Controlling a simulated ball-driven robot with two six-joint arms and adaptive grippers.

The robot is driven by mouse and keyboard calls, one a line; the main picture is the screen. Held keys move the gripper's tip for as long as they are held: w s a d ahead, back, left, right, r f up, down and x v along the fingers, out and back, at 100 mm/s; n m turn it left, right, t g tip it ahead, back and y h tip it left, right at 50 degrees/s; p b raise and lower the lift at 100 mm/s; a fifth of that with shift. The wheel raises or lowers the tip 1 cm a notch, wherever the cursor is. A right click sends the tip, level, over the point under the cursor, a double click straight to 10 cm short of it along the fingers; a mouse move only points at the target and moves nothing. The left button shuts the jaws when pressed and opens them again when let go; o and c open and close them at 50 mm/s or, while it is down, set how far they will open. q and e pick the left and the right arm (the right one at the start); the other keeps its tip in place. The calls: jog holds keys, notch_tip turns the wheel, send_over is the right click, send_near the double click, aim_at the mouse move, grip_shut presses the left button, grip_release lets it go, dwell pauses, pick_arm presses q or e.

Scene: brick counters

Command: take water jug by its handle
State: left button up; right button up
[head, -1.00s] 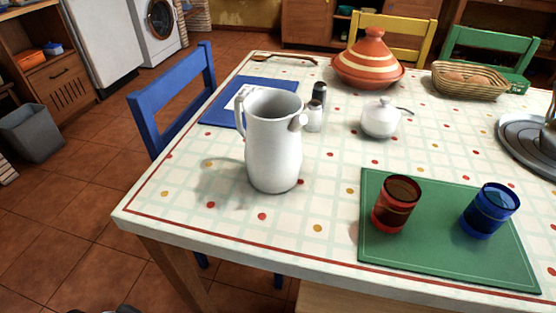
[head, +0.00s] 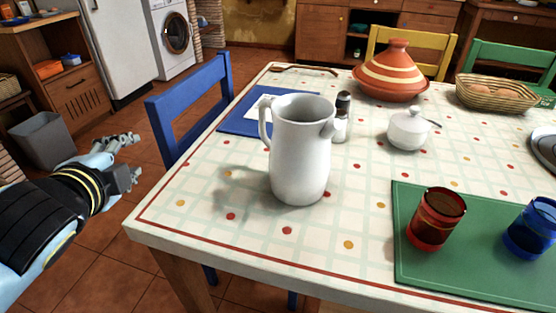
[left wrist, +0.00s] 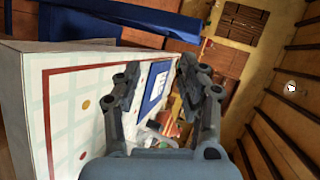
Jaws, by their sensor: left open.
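The white water jug (head: 299,160) stands upright on the checked table. Its handle (head: 265,122) is on its left side and its spout points right. My left gripper (head: 136,158) is in the air to the left of the table, apart from the jug. It also shows in the left wrist view (left wrist: 158,80), its two fingers spread with nothing between them. In the left wrist view I cannot make out the jug clearly. My right gripper is not in view.
A blue chair (head: 190,110) stands at the table's left side, behind my left gripper. A green mat (head: 470,270) holds a red glass (head: 436,220) and a blue glass (head: 532,230). Salt and pepper shakers (head: 341,118) stand just behind the jug, with a sugar bowl (head: 408,132) further right.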

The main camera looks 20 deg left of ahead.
aim_at(263, 136)
pick_arm(q)
jog(key=w+d+m+t+h, duration=0.1)
jog(key=w+d+m+h, duration=0.3)
jog(key=m, duration=0.5)
jog(key=w+d+r+m+t+h+p, duration=0.1)
jog(key=w+d+m+h, duration=0.4)
jog(key=d+m, duration=0.3)
jog(key=w+d+m+t+h, duration=0.1)
jog(key=w+d+m+h, duration=0.3)
jog(key=m, duration=0.8)
jog(key=shift+w+d+r+h+p, duration=0.15)
jog(key=shift+w+d+h+p, duration=0.05)
jog(key=shift+w+d, duration=0.5)
jog(key=shift+w+d+r+h+p, duration=0.15)
jog(key=shift+w+d+h, duration=0.05)
jog(key=shift+w+d, duration=0.45)
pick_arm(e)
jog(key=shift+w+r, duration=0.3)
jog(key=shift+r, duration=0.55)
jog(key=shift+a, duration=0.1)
pick_arm(q)
grip_shut()
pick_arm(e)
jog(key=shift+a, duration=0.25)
